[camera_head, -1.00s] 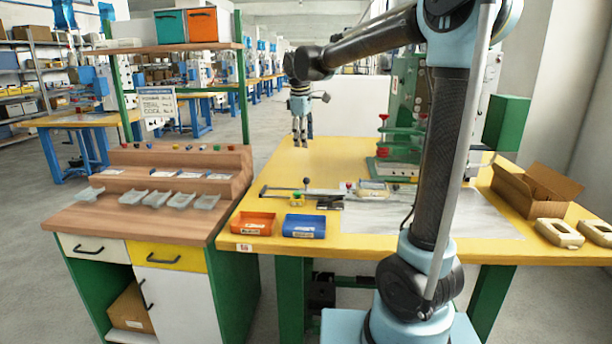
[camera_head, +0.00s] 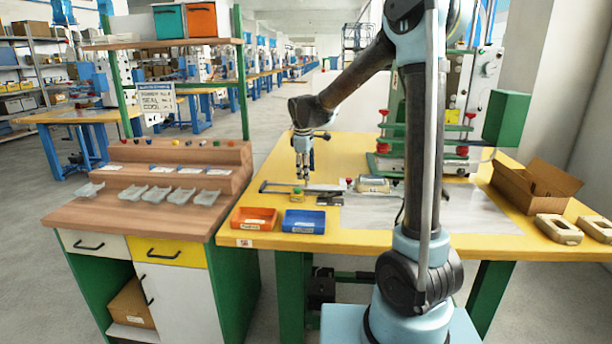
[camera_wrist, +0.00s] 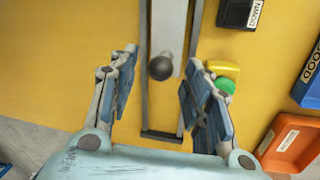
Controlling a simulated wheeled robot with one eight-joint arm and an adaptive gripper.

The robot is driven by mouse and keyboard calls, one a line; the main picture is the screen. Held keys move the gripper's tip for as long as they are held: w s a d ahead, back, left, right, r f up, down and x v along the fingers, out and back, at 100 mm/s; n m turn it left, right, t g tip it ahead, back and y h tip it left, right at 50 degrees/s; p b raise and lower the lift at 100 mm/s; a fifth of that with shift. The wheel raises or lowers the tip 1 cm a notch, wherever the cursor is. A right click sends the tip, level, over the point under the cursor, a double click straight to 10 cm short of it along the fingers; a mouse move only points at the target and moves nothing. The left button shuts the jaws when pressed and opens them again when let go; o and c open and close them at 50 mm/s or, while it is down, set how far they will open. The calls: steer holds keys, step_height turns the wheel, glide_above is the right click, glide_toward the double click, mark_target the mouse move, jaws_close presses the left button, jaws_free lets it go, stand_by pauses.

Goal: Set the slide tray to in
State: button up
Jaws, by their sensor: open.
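The slide tray is a pale plate (camera_wrist: 170,20) between two dark grey rails, with a round dark knob (camera_wrist: 161,68) at its near end. In the wrist view the knob stands between my spread fingers, touching neither, with bare yellow rail channel below it. My gripper (camera_wrist: 160,60) is open and empty, pointing down over the tray. In the head view my gripper (camera_head: 304,178) hangs just above the rail frame (camera_head: 275,187) on the yellow bench, and it hides the knob there.
A yellow box with a green button (camera_wrist: 226,86) sits close beside my right finger. A black labelled box (camera_wrist: 240,13), a blue bin (camera_head: 303,222) and an orange bin (camera_head: 254,218) are nearby. The green-framed press (camera_head: 440,150) stands to the right.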

steer(key=shift+w+f, duration=0.2)
steer(key=shift+f, duration=0.65)
